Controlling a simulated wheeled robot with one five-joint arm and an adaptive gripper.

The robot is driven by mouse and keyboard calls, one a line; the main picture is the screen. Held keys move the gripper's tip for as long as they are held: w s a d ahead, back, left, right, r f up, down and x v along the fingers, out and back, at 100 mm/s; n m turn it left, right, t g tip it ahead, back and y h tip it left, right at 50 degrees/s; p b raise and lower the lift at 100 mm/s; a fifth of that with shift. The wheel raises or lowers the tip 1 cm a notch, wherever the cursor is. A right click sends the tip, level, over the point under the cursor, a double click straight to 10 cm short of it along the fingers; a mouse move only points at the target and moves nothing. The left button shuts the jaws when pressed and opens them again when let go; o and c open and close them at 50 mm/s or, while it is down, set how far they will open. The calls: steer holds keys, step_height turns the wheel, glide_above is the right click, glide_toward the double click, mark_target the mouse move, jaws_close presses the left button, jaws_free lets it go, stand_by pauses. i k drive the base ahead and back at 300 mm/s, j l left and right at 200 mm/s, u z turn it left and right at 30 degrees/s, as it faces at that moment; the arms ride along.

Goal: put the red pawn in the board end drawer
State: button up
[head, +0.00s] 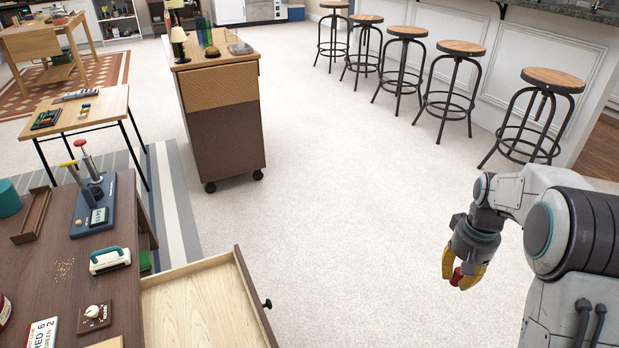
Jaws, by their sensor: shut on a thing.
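My gripper (463,275) is at the lower right in the head view, out over the open floor. Its yellow fingers are shut on a small red thing (457,276), which looks like the red pawn; the fingers hide most of it. A wooden drawer (200,308) is pulled open from the dark brown table (60,245) at the lower left. Its pale inside looks empty where it shows, and its near part is cut off by the frame. A dark knob (267,304) is on its front. My gripper is to the right of the drawer, apart from it.
On the dark table are a blue device with two levers (92,205), a white-and-green device (109,260), a wooden tray (31,216) and a small plate (94,316). A wheeled cabinet (228,135) stands beyond. Several stools (462,47) line the bar. The floor between is clear.

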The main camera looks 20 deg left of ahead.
mark_target(239, 320)
steer(key=i+j+u, duration=0.15)
steer(key=i+u, duration=0.9)
steer(key=u, duration=3.9)
steer(key=k+l, duration=0.05)
